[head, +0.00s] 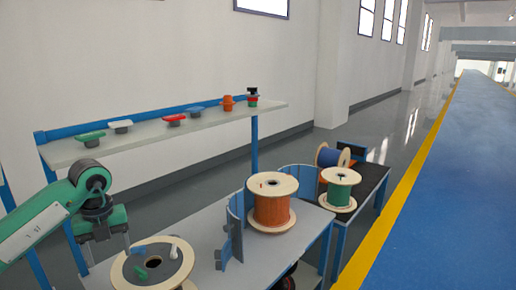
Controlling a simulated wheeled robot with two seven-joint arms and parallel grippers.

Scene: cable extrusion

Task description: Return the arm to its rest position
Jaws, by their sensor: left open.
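My left arm (45,222) comes in from the left, green with a dark wrist. Its gripper (106,245) points down and is open, with nothing seen between its fingers. It shows at the left, in front of the shelf and by the left edge of a wooden spool (172,278). Whether it touches the spool I cannot tell. The spool lies flat on the grey table, with a green piece and a light grey piece on its top. My right gripper is not in view.
An orange cable spool (271,205) stands on the grey table (291,252), beside a blue curved bracket (236,225). A green spool (338,190) and a blue spool (331,157) stand on the dark table behind. A shelf (190,128) holds several small coloured parts. The blue floor lane at right is clear.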

